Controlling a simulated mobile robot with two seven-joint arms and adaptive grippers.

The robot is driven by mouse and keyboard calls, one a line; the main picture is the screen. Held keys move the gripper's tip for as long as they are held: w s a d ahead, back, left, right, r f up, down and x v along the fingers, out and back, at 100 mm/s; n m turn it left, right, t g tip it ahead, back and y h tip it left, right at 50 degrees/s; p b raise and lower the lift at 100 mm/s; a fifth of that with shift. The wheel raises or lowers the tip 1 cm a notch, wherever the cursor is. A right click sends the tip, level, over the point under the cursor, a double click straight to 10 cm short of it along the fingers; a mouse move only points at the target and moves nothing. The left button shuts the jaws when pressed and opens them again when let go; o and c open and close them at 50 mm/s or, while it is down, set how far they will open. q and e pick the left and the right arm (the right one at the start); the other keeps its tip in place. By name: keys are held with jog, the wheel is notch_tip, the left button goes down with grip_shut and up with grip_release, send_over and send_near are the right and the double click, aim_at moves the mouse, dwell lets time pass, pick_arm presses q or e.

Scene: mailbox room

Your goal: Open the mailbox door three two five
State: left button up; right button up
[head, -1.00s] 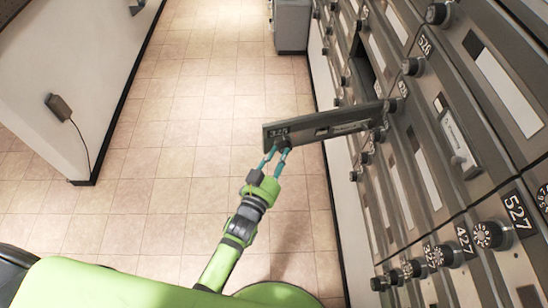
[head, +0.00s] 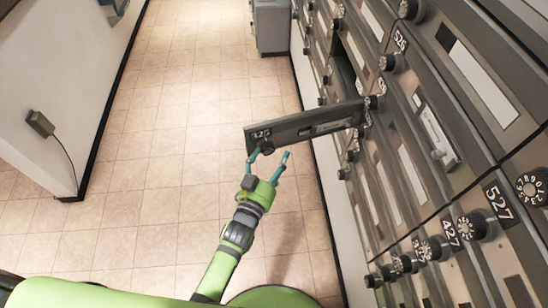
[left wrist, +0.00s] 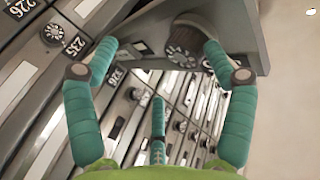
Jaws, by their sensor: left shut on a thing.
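The mailbox door 325 (head: 300,128) stands swung out from the wall of boxes, its number plate at its free left end. In the left wrist view the door (left wrist: 240,35) crosses the top, with its round dial knob (left wrist: 185,40) between my fingertips. My left gripper (head: 269,156) is at the door's free end, just below the number plate. It also shows in the left wrist view (left wrist: 158,45), its teal fingers spread to either side of the knob and shut on it. Exact finger contact is hard to see. My right gripper is not in view.
The wall of mailboxes (head: 440,150) with dial knobs fills the right side. A dark open compartment (head: 345,68) shows behind the door. A grey cabinet (head: 272,27) stands at the back. The tiled floor (head: 190,140) left of the door is clear, up to a white wall.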

pick_arm(q)
jog(key=shift+d+r, duration=0.25)
jog(key=shift+d, duration=0.05)
jog(key=v, duration=1.2)
jog(key=shift+a, duration=0.3)
jog(key=shift+f, duration=0.2)
jog(key=s+a+f+g+y, duration=0.1)
jog(key=s+a+f+g, duration=0.15)
jog(key=f, duration=0.65)
jog(key=s+a+f+n+g+y, duration=0.1)
jog(key=s+f+g, duration=0.25)
jog(key=f, duration=0.55)
jog(key=s+a+f+g, duration=0.15)
jog(key=s+f, duration=0.25)
jog(key=f, duration=0.4)
jog(key=s+a+f+n+g+y, duration=0.1)
jog(key=s+a+f+g, duration=0.3)
jog(key=s, duration=0.5)
jog(key=s+a+f+n+g+y, duration=0.1)
jog(key=s+a+f+g, duration=0.3)
jog(key=s+f, duration=0.4)
jog(key=shift+s+a+f+g+y, duration=0.35)
jog(key=shift+s+a+y, duration=0.25)
jog(key=shift+s, duration=0.55)
